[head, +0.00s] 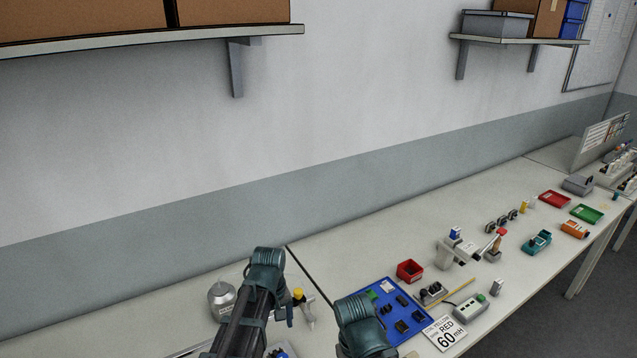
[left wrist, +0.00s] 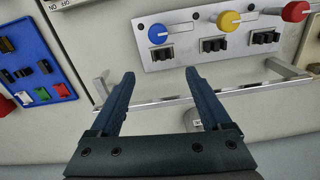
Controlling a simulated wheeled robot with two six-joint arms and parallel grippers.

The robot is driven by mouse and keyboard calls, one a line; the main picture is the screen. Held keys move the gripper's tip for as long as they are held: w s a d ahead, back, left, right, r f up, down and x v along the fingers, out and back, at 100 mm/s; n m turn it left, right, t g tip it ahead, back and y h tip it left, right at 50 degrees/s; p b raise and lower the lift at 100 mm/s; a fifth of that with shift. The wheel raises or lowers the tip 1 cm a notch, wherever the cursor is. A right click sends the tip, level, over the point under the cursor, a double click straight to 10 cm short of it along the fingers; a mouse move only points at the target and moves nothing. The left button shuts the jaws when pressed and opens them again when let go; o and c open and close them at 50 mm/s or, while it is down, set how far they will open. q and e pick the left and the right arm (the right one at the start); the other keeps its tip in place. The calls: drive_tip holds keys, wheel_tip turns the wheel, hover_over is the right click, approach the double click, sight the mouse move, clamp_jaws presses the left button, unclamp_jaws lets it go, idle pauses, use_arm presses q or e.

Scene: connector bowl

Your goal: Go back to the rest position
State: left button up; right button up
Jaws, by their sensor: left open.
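My left gripper (left wrist: 160,76) is open in the left wrist view, its two dark fingers spread with nothing between them. Its fingertips are over the bench near a metal bar (left wrist: 240,88) and a grey panel (left wrist: 190,65). The panel carries a blue knob (left wrist: 158,34), a yellow knob (left wrist: 228,19) and black connectors. A red knob (left wrist: 295,11) is at the upper right. In the head view, dark arm parts of mine cover the lower middle, and I cannot make out the fingertips there. My right gripper does not show in either view.
A blue board (head: 384,298) with small parts lies on the bench, with a red bin (head: 410,270) behind it. A silver round container (head: 222,298) stands left of my arm. A "RED 60" sign (head: 445,332) lies near the front. Shelves (head: 150,40) hang on the wall above.

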use_arm(q)
drive_tip(key=s+d+f+m+y+b, duration=0.1)
drive_tip(key=s+d+f+m+b, duration=0.3)
drive_tip(key=s+d+m, duration=0.5)
drive_tip(key=s+f, duration=0.1)
drive_tip(key=s, duration=0.3)
drive_tip(key=shift+m, duration=0.3)
